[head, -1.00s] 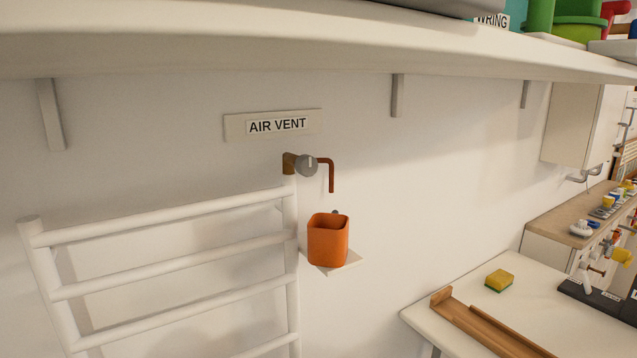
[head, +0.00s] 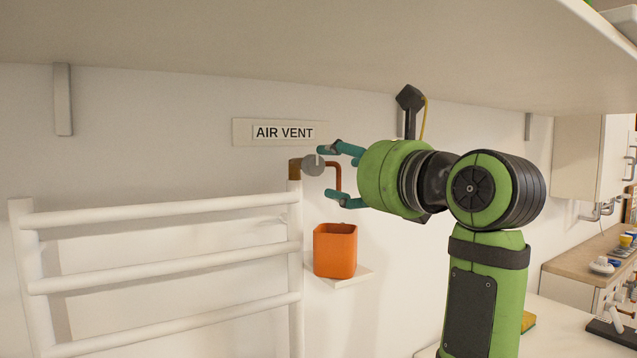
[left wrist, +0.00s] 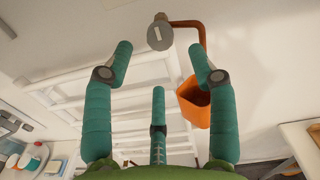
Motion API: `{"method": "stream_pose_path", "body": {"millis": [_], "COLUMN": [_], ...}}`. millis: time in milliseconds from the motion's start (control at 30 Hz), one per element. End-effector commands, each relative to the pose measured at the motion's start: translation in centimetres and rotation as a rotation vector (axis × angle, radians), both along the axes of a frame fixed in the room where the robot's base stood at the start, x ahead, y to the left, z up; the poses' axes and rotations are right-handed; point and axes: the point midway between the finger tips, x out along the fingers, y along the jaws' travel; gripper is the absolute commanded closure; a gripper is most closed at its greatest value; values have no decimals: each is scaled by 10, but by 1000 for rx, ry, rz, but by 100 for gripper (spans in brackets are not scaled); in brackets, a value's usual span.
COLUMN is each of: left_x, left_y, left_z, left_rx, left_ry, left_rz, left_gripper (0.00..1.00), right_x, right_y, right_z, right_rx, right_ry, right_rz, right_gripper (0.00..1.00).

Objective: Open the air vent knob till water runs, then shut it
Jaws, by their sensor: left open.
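The grey round air vent knob (head: 313,166) sits on a brown fitting at the top corner of the white rack, below the AIR VENT sign (head: 284,132). A brown bent spout (head: 337,178) turns down beside it. I see no water at the spout. An orange cup (head: 335,250) stands beneath on a small ledge. My left gripper (head: 328,172) is open, its fingers spread just right of the knob and around the spout in the picture. In the left wrist view the knob (left wrist: 160,37) with its pale mark lies just beyond and between the fingertips (left wrist: 160,50). My right gripper is out of view.
A white ladder-like rack (head: 165,214) stands left of the knob. A wide shelf (head: 300,40) overhangs the wall. A white table (head: 570,330) with a partly hidden sponge (head: 528,321) is at the lower right.

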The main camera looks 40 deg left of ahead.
Motion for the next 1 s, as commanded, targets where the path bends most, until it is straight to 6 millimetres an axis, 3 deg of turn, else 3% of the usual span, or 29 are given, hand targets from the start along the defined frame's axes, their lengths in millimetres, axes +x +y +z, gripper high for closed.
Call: {"method": "stream_pose_path", "body": {"millis": [433, 833, 867, 900, 1000], "left_x": [21, 25, 25, 25, 25], "left_y": [55, 64, 64, 64, 64], "left_z": [2, 1, 1, 1, 1], "left_rx": [-14, -12, -12, -12, -12], "left_ry": [-9, -9, -9, -9, -9], "left_rz": [-5, -8, -8, -8, -8], "left_gripper": [42, 42, 50, 66, 98], "right_x": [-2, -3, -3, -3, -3], "right_y": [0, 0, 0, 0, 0], "right_z": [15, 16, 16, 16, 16], "right_rx": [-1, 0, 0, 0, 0], "right_ry": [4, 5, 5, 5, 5], "right_rz": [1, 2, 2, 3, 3], "right_gripper": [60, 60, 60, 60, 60]}}
